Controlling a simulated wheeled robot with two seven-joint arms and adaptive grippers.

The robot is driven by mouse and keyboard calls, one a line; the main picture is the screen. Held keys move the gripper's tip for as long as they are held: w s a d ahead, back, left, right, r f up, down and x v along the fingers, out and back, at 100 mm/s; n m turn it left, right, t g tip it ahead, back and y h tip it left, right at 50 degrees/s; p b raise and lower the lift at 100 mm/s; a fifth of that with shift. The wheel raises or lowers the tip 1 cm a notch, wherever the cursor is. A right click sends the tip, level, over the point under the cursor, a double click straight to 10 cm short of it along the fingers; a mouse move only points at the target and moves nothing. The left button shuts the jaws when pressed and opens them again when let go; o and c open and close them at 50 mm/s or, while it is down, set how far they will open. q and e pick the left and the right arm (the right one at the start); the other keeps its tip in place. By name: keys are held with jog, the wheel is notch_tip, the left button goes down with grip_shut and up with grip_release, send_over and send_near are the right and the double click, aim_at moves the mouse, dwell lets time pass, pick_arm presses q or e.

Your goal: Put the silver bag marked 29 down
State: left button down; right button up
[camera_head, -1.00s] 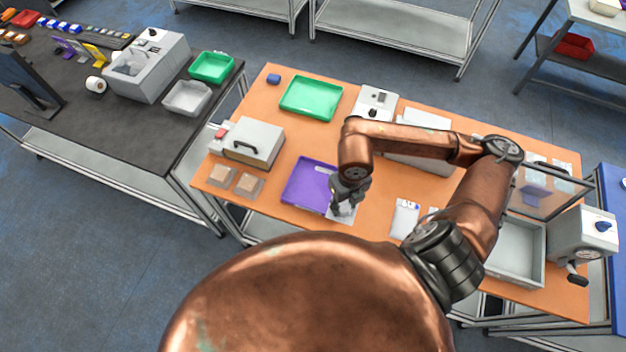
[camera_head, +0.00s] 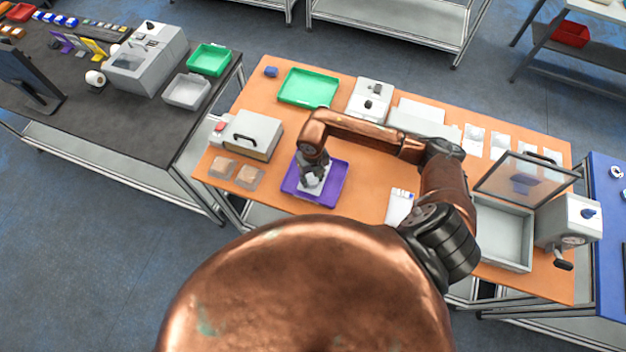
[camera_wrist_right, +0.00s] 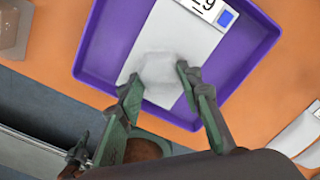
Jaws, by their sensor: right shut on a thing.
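The silver bag (camera_wrist_right: 183,42) is pale and carries a white label with a blue square and a partly cut-off number ending in 9. In the right wrist view my right gripper (camera_wrist_right: 158,85) is shut on the bag's near end, one finger on each side. The bag is over the purple tray (camera_wrist_right: 98,35); I cannot tell whether it touches the tray floor. In the head view the bag (camera_head: 311,184) shows below my right gripper (camera_head: 314,176), within the outline of the purple tray (camera_head: 335,190). My left gripper is not in view.
A green tray (camera_head: 308,88) is at the back of the orange table. A grey machine with a handle (camera_head: 252,135) and two clear packs stand left of the purple tray. Another white bag (camera_head: 399,207) lies to its right. A grey bin (camera_head: 503,235) is farther right.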

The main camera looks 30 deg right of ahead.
jog(key=shift+s+f+p, duration=0.1)
jog(key=shift+f+p, duration=0.25)
jog(key=shift+f, duration=0.7)
jog(key=shift+f, duration=0.1)
jog(key=o, duration=1.3)
